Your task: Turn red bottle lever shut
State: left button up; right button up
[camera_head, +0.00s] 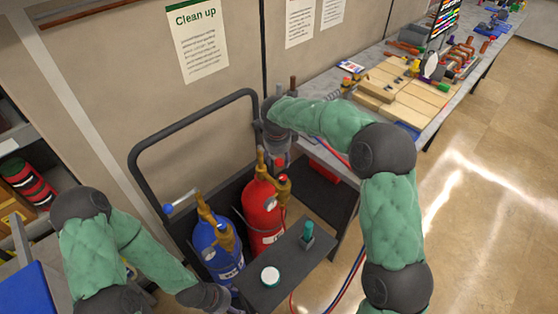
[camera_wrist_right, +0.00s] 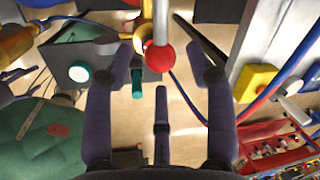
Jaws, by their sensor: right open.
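The red bottle (camera_head: 262,217) stands upright in the black cart, with a brass valve (camera_head: 263,165) on top. Its lever has a red ball knob (camera_head: 281,163), just below my right gripper (camera_head: 279,150) in the head view. In the right wrist view, the red knob (camera_wrist_right: 160,57) on its pale lever rod (camera_wrist_right: 160,22) lies between the spread fingertips of my right gripper (camera_wrist_right: 161,62). That gripper is open, and I see no firm contact. My left gripper is at the bottom edge of the head view, mostly cut off, beside the blue bottle (camera_head: 213,243).
The blue bottle's lever has a blue knob (camera_head: 168,208) and points left. A cluttered workbench (camera_head: 432,125) stands at the right; the cart handle (camera_head: 185,120) rises behind.

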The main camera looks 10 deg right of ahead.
jog(key=shift+w+d+f, duration=0.1)
jog(key=shift+w+f, duration=0.15)
jog(key=shift+f, duration=0.8)
grip_shut()
